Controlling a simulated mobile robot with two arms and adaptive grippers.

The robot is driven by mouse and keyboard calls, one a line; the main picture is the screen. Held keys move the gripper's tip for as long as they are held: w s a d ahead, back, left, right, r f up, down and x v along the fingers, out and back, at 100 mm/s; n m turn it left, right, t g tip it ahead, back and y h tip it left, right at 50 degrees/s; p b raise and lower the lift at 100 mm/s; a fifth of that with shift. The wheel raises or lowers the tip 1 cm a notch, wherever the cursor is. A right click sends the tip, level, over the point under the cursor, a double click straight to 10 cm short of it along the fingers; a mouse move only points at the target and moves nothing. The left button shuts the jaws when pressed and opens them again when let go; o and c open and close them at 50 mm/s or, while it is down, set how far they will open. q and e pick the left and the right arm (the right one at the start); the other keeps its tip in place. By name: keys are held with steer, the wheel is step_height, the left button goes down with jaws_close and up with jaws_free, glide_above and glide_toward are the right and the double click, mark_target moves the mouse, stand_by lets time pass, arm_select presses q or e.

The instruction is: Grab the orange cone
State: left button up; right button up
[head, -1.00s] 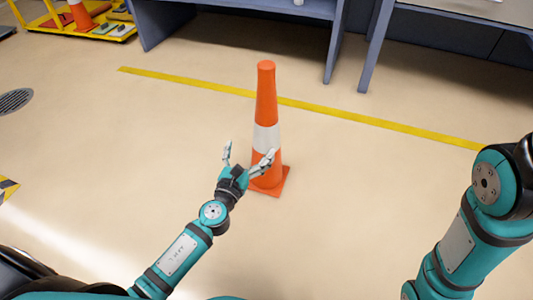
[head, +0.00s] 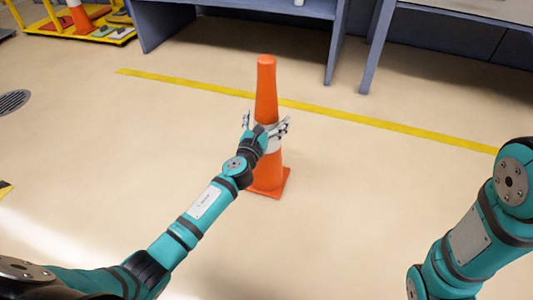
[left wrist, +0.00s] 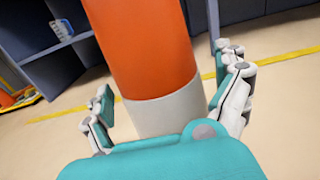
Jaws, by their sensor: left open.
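The orange cone (head: 266,90) stands upright on the floor, with a white band around its middle and a square orange base. My left gripper (head: 265,122) is at the height of the white band, its open fingers on either side of the cone. In the left wrist view the cone (left wrist: 148,50) fills the space between the spread fingers of the left gripper (left wrist: 170,105), with gaps to the fingers. Whether the palm touches the cone cannot be told. My right arm shows at the right edge, but its gripper is out of view.
A yellow line (head: 400,133) runs along the floor behind the cone. Blue-grey benches (head: 334,50) stand at the back. A yellow cart (head: 105,30) with another cone (head: 80,18) is at the upper left. The floor around the cone is clear.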

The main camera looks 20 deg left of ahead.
arm_select(q)
steer(key=c, duration=1.8)
steer(key=shift+r, duration=0.1)
steer(key=shift+r, duration=0.1)
